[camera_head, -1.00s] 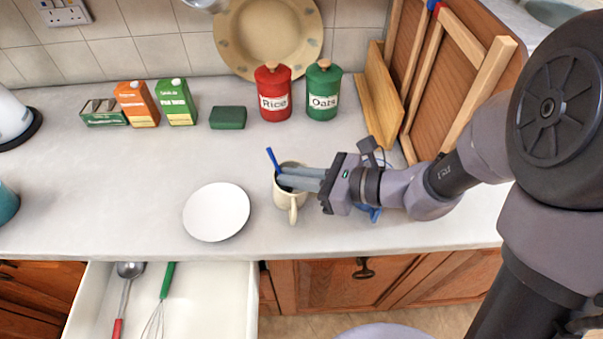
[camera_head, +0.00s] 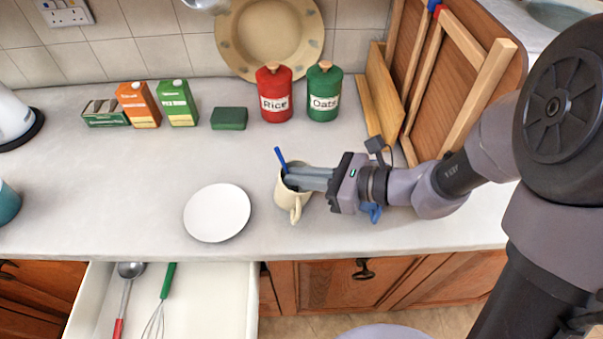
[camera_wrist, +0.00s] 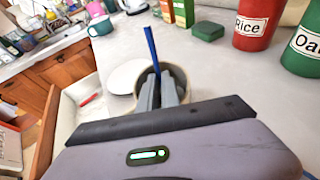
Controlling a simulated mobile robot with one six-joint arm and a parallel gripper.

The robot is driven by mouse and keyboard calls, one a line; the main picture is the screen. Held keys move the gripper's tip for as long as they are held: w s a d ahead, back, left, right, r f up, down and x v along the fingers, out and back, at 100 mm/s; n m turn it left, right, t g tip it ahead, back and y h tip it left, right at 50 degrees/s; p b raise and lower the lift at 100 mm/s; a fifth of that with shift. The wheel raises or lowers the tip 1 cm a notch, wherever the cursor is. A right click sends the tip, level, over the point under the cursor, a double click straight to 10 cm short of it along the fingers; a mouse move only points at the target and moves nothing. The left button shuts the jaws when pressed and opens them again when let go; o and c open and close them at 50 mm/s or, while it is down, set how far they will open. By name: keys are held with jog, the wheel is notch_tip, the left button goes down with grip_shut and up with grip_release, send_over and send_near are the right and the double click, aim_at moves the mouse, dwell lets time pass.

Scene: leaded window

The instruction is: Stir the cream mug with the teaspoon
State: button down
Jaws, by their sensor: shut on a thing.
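The cream mug (camera_head: 290,203) stands on the worktop right of the white saucer, its handle toward the front edge. In the wrist view its rim (camera_wrist: 180,72) shows behind my fingers. My gripper (camera_head: 288,178) reaches in from the right over the mug's mouth and is shut on the teaspoon. The teaspoon's blue handle (camera_head: 280,157) sticks up above the fingers, tilted slightly left; it also shows upright in the wrist view (camera_wrist: 152,48). The spoon's lower end is hidden by the fingers and mug.
A white saucer (camera_head: 217,213) lies left of the mug. Red rice (camera_head: 274,95) and green oats (camera_head: 323,93) canisters, a green block (camera_head: 229,118) and cartons (camera_head: 177,103) stand at the back. An open drawer (camera_head: 205,300) holds a ladle and whisk. A wooden rack (camera_head: 440,80) stands right.

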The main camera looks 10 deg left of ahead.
jog(key=a+r+p, duration=0.1)
jog(key=r+p, duration=0.1)
jog(key=r, duration=0.1)
jog(key=a+r+p, duration=0.1)
jog(key=r+p, duration=0.1)
jog(key=r, duration=0.1)
jog(key=w+a+r+p, duration=0.1)
jog(key=r+p, duration=0.2)
dwell(0.8)
notch_tip(320, 180, up, 5)
jog(key=p, duration=0.4)
